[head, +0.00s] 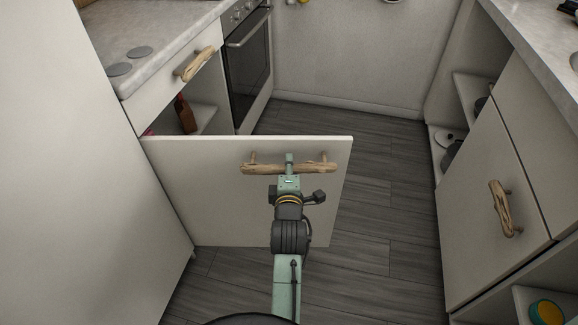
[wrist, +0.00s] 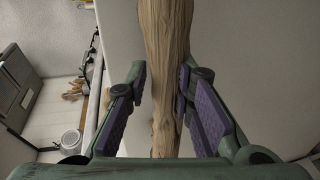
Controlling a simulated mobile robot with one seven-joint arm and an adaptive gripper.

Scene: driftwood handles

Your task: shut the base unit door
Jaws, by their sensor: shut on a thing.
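The base unit door (head: 215,205) is a pale panel standing wide open, swung out across the floor from the left-hand unit. A driftwood handle (head: 260,169) is fixed near its top edge. My gripper (head: 290,166) is at the middle of that handle. In the wrist view the handle (wrist: 166,50) runs between the two purple-padded fingers of my gripper (wrist: 160,95), which are shut on it. The open cupboard behind the door shows a shelf (head: 205,117) and a brown bottle (head: 186,114). The lower part of the cupboard is hidden by the door.
A drawer with a driftwood handle (head: 195,64) is above the cupboard, with an oven (head: 248,60) beyond it. A tall pale panel (head: 90,180) stands at the left. Units with another handled door (head: 490,190) line the right. Dark floor (head: 390,205) is clear between.

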